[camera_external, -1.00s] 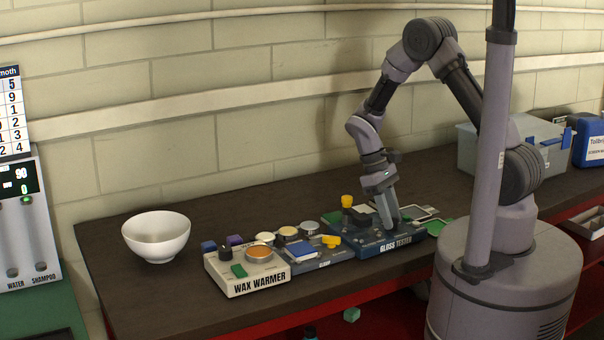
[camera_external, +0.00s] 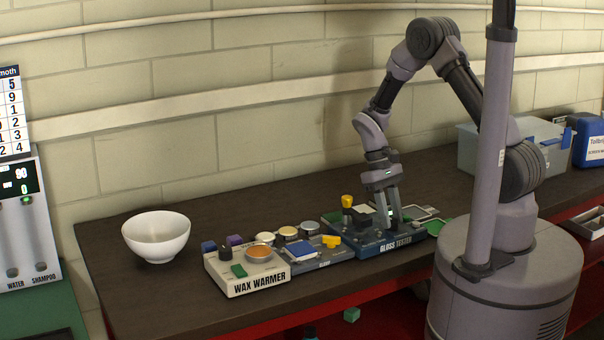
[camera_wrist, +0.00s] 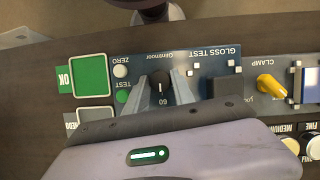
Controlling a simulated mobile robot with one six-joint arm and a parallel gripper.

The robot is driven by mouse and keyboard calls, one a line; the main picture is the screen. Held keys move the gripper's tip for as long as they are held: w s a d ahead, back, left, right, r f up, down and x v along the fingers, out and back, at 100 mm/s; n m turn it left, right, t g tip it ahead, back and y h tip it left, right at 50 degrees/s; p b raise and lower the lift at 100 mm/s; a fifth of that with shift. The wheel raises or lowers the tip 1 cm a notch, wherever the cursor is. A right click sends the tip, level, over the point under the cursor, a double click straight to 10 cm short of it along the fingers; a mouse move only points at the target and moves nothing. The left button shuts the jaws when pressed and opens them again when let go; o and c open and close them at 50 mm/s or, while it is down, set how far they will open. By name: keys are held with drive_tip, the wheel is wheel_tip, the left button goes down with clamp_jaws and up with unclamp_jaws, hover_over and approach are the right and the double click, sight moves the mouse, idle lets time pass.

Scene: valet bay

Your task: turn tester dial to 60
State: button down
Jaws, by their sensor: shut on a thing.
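The gloss tester (camera_external: 372,250) is a dark blue box on the bench, and its panel (camera_wrist: 205,62) shows upside down in the wrist view. Its black dial (camera_wrist: 160,84) has a white pointer mark on the side towards the printed "60" below it. My gripper (camera_wrist: 161,80) points down at the panel with one finger on each side of the dial, shut on it. In the external view my gripper (camera_external: 388,230) is over the tester, and the fingers hide the dial. A white ZERO button (camera_wrist: 120,71) and a green TEST button (camera_wrist: 122,96) sit left of the dial.
A yellow clamp knob (camera_wrist: 271,86) stands right of the dial in the wrist view. A green OK pad (camera_wrist: 89,75) lies to the left. The wax warmer (camera_external: 255,275) and a white bowl (camera_external: 156,237) are farther left on the bench.

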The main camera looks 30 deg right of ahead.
drive_tip(key=c, duration=1.1)
unclamp_jaws()
drive_tip(key=p+v, duration=0.5)
drive_tip(key=v, duration=1.2)
drive_tip(key=shift+r, duration=0.25)
